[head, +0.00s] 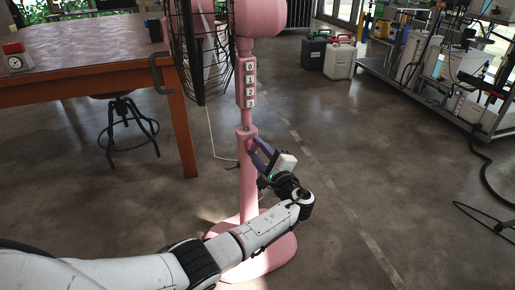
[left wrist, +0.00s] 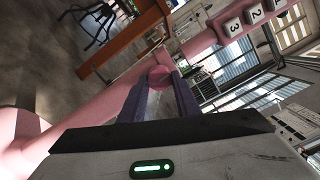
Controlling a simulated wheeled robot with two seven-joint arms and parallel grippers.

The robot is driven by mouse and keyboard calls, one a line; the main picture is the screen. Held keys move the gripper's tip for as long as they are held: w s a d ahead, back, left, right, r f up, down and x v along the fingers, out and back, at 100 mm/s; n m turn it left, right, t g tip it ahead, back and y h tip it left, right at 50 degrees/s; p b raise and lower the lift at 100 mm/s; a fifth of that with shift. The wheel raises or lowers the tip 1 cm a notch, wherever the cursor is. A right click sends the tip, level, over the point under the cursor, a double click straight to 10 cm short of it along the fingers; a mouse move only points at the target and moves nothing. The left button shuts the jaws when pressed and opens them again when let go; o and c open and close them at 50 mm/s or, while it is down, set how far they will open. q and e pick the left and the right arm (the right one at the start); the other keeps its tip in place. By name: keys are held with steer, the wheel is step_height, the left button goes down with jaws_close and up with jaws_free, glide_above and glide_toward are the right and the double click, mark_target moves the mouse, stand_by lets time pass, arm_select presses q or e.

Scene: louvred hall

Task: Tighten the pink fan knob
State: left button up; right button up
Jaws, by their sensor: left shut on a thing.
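The pink fan (head: 248,185) stands upright on the floor, with a column of numbered white buttons (head: 250,84) on its stem. The pink knob (left wrist: 160,76) sits on the stem below the buttons and shows between my fingertips in the left wrist view. My left gripper (head: 253,146) reaches the stem from the lower right, its purple fingers shut on the knob. In the head view the fingers mostly hide the knob. The left gripper also shows in the left wrist view (left wrist: 160,84). My right gripper is in neither view.
A wooden table (head: 85,45) stands at the left, with a stool (head: 118,125) under it. The black fan cage (head: 185,50) hangs beside the stem. Canisters (head: 340,57) and a loaded metal cart (head: 430,90) stand at the back right.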

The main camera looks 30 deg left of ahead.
arm_select(q)
steer(key=shift+d+m, duration=0.1)
steer(key=shift+m, duration=0.2)
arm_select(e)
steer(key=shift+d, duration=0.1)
arm_select(q)
steer(key=o, duration=1)
steer(key=shift+o, duration=0.2)
steer(key=shift+s+d, duration=0.1)
steer(key=shift+d, duration=0.05)
steer(key=p+v, duration=0.2)
steer(key=v, duration=0.8)
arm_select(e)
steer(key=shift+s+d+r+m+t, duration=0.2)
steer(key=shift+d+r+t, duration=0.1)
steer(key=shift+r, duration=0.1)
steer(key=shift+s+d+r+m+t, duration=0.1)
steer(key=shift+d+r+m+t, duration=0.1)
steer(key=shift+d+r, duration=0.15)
